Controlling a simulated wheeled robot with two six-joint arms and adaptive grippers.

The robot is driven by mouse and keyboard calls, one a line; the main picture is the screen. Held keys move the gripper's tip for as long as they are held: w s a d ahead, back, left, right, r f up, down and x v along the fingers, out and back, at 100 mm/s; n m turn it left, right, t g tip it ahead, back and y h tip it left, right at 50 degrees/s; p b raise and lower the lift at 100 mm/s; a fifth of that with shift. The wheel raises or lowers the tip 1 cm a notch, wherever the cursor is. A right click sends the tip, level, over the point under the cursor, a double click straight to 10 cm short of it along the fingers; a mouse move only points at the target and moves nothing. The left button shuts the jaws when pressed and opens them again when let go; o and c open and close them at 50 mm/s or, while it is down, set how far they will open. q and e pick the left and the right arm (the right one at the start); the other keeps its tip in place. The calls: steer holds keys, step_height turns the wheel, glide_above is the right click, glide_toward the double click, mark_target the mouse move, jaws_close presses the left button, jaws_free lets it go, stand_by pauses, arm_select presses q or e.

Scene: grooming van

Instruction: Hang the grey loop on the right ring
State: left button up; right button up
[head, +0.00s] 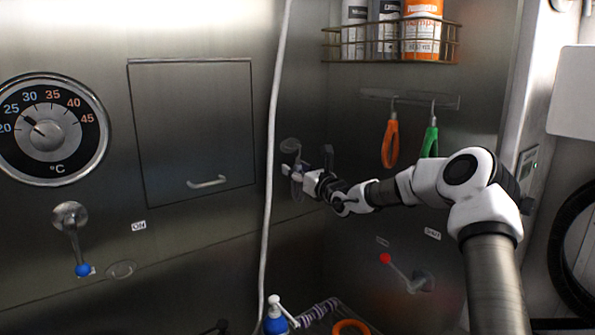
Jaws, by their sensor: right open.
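My right gripper (300,176) reaches in from the right to the back wall, near the corner. Its jaws are open. A small greyish-purple loop (297,187) shows right at the fingertips, below a round grey wall fitting (290,146). The picture is too small to tell whether the loop touches the jaws or hangs from that fitting. A second grey fitting (328,154) is just to the right, above the gripper and partly hidden; it may be the right ring. My left gripper cannot be made out.
A white hose (272,130) hangs just left of the gripper. Orange (390,143) and green (430,142) handled tools hang at right, below a wire basket (455,52) of bottles. A red-knobbed lever (401,273) is lower. A blue pump bottle (275,322) stands at the bottom.

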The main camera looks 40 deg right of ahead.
steer(key=s, duration=0.7)
steer(key=shift+s+a+f, duration=0.15)
steer(key=shift+a+f, duration=0.25)
steer(key=shift+f, duration=0.05)
